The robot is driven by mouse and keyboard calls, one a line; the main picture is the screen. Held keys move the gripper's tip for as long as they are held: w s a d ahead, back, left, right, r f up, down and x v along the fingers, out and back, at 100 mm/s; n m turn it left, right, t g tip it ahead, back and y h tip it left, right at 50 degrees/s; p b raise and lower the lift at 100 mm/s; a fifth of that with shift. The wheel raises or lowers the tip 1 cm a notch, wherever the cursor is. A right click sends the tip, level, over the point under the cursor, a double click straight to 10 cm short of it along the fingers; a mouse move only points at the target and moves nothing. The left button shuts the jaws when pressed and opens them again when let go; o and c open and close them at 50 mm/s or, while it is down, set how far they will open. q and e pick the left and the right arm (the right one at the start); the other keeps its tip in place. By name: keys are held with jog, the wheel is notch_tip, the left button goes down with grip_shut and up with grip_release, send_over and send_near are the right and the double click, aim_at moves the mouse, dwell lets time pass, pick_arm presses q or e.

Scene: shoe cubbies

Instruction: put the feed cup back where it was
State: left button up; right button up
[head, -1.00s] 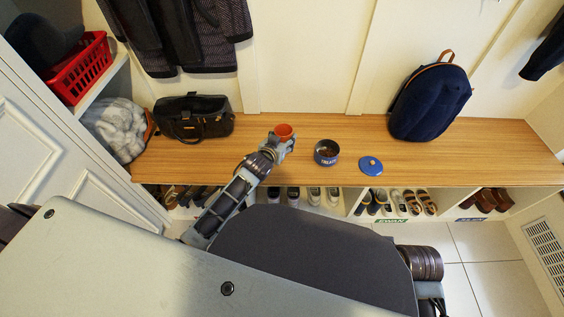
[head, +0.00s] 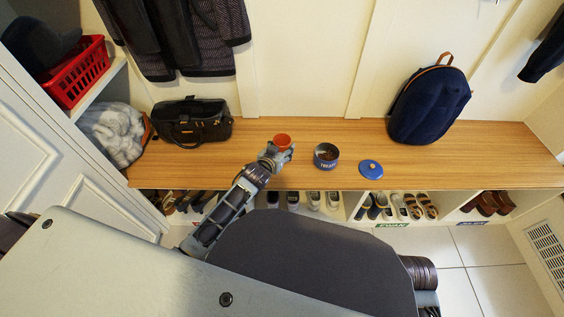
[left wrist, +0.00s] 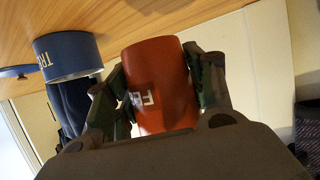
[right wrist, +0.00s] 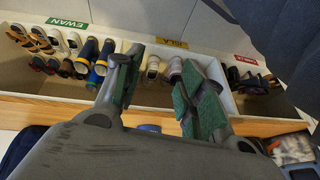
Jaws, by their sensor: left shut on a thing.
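The feed cup (head: 282,141), orange-red with white letters, is held in my left gripper (head: 274,152) over the wooden bench (head: 480,150). In the left wrist view the cup (left wrist: 160,85) sits between both fingers, which press on its sides. I cannot tell whether its base touches the bench. The blue treats tin (head: 326,156) stands open to the right of the cup, with brown bits inside. Its blue lid (head: 371,168) lies flat farther right. My right gripper (right wrist: 158,82) is open and empty, in front of the shoe cubbies.
A black bag (head: 192,121) stands left of the cup, and a navy backpack (head: 430,105) stands at the right. Shoes (head: 400,206) fill the cubbies under the bench. The bench between bag and cup is clear.

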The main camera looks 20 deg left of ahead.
pick_arm(q)
jog(key=shift+f+b, duration=0.45)
jog(key=shift+f, duration=1.1)
pick_arm(e)
jog(key=shift+w+a+f+y, duration=0.1)
jog(key=shift+a+f+y, duration=0.1)
jog(key=shift+f, duration=0.55)
jog(key=shift+w+a+f+y, duration=0.1)
jog(key=shift+a+f, duration=0.1)
jog(key=shift+f, duration=0.5)
pick_arm(q)
jog(key=shift+f, duration=0.35)
jog(key=shift+f+b, duration=0.65)
jog(key=shift+f, duration=0.85)
pick_arm(e)
jog(key=shift+w+a+f+t, duration=0.1)
jog(key=shift+a+f+t, duration=0.1)
jog(key=shift+f, duration=0.4)
jog(key=shift+w+a+f+t, duration=0.1)
jog(key=shift+a+f+t, duration=0.1)
jog(key=shift+f, duration=0.45)
jog(key=shift+a+f+t, duration=0.1)
jog(key=shift+f+t, duration=0.1)
jog(key=shift+f, duration=0.4)
pick_arm(q)
jog(key=shift+f, duration=0.1)
jog(key=o, duration=1.1)
jog(key=shift+s, duration=0.1)
